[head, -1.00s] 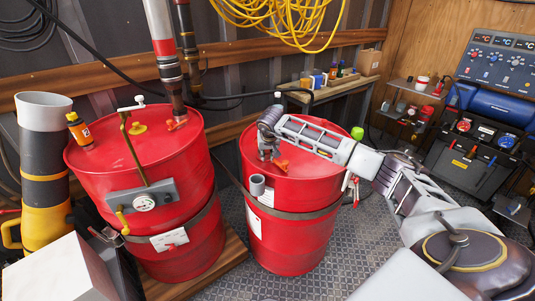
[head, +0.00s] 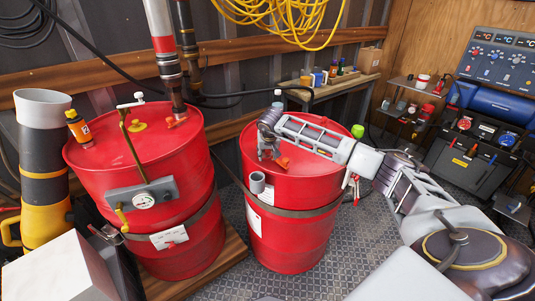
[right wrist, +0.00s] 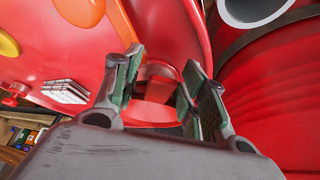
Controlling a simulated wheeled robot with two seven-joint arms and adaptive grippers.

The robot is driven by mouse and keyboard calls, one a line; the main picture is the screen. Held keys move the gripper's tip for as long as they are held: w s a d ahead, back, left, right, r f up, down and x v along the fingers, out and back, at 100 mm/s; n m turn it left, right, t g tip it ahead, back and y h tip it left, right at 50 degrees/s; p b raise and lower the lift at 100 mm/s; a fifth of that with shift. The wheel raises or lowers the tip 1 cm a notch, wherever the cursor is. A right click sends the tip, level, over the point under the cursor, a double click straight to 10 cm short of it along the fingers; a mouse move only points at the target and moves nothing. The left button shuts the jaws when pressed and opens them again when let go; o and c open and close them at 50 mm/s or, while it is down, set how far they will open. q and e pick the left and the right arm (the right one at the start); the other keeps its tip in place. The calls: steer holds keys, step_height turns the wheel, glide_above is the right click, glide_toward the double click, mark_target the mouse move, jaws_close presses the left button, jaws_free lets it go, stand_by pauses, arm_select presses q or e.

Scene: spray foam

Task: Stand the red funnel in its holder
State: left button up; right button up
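My right gripper (head: 268,155) points down at the top of the right red drum (head: 310,180), near its left rim. In the right wrist view, a red part that looks like the funnel (right wrist: 158,72) lies between the fingers of that gripper (right wrist: 162,80). Red against red hides its outline, and I cannot tell whether both pads touch it. In the head view the gripper hides the funnel. A grey ring, possibly the holder (head: 257,183), is fixed to the drum's near side, and it appears empty. It also shows in the right wrist view (right wrist: 222,14). My left gripper is out of view.
A bench (head: 345,82) stands behind. Floor is clear in front.

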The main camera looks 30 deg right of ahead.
steer(key=shift+s+a+r, duration=0.1)
steer(key=shift+r, duration=0.2)
steer(key=shift+s+a+r, duration=0.1)
steer(key=shift+s+r, duration=0.1)
steer(key=shift+r, duration=0.4)
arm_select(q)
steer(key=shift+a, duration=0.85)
arm_select(e)
steer(key=v, duration=0.6)
steer(key=shift+s, duration=0.1)
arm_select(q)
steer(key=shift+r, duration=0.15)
arm_select(e)
steer(key=shift+r, duration=0.15)
